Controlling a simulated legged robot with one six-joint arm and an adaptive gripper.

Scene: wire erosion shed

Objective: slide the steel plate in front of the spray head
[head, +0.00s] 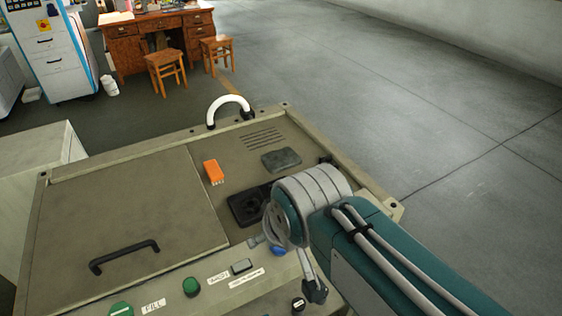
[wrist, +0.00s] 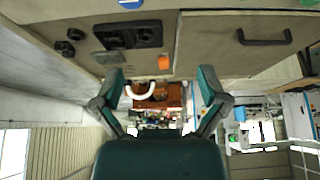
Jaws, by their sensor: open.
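A flat dark grey plate (head: 281,160), which may be the steel plate, lies on the machine's top between the slotted vent and a black recessed panel. It also shows in the wrist view (wrist: 108,57), near the left finger. I cannot make out a clear spray head. A small orange block (head: 213,172) stands left of the plate, and in the wrist view it (wrist: 164,62) appears between the fingers. My gripper (wrist: 161,74) is open with its two fingers wide apart and nothing held. In the head view my arm's wrist hides part of the top.
The black recessed panel (head: 248,206) sits in front of the plate. A white arched handle (head: 229,104) rises at the back edge. A black handle (head: 125,256) and green buttons (head: 191,286) are at the front left. Open floor (head: 420,100) lies to the right.

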